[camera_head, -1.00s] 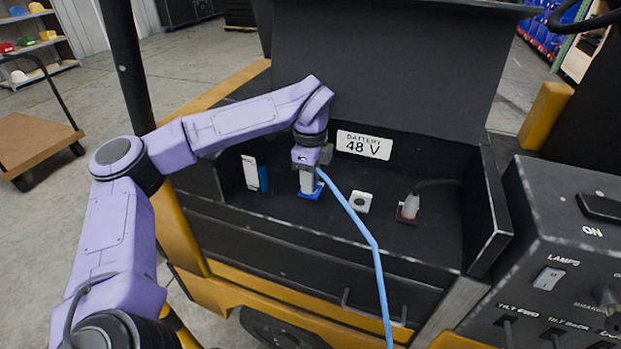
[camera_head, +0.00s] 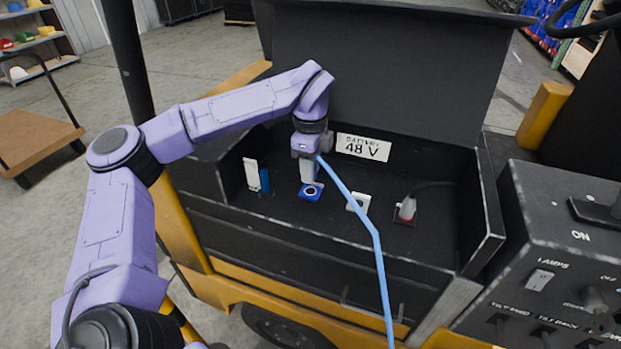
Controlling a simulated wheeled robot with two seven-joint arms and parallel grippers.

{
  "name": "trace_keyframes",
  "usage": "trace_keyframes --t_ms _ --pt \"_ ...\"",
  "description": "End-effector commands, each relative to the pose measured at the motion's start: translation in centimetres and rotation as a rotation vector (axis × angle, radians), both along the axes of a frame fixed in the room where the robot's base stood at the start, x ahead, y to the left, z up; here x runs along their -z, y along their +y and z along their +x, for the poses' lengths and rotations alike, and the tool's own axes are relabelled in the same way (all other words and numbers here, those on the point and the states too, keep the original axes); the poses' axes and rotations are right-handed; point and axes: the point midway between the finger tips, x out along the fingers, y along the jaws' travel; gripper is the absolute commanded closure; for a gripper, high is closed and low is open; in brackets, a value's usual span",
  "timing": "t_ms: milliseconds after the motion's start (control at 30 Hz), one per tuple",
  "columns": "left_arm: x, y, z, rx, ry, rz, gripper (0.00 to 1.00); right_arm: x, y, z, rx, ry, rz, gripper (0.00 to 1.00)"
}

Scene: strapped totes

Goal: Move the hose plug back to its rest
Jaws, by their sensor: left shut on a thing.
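My left gripper (camera_head: 308,156) is in the open battery box, shut on the hose plug (camera_head: 308,172), a pale grey piece with a light blue hose (camera_head: 372,232) running from it to the lower right. The plug is upright, just above a blue square socket (camera_head: 311,192) with a dark round opening. The opening shows, so the plug looks clear of it. A white upright holder (camera_head: 251,174) with a blue part (camera_head: 265,180) stands to the left; I cannot tell which piece is the rest. My right gripper is not in view.
A white square fitting (camera_head: 358,202) sits right of the blue socket, partly behind the hose. A grey and red plug (camera_head: 408,208) with a black cable stands further right. The raised lid (camera_head: 400,70) is behind; a control panel (camera_head: 570,250) is at right.

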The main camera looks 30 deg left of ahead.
Motion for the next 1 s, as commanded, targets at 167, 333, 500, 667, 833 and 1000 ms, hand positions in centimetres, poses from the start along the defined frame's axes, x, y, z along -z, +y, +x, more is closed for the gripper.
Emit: trace_keyframes --t_ms 167,333,500,667,833,1000 --pt "-0.9 0.0 0.0 0.000 -0.001 0.000 1.00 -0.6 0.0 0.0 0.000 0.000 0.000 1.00" --pt "-1.6 0.0 0.0 0.000 0.000 0.000 1.00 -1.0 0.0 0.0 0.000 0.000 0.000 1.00" --pt "-1.7 0.0 0.0 0.000 0.001 0.000 1.00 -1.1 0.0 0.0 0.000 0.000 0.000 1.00" --pt "-1.7 0.0 0.0 0.000 0.000 0.000 1.00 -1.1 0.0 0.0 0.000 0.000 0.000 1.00" --pt "-2.7 0.0 0.0 -0.001 -0.001 -0.001 1.00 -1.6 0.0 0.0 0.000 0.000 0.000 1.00" --pt "-4.7 0.0 0.0 0.000 -0.001 -0.001 1.00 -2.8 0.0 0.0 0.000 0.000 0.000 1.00"
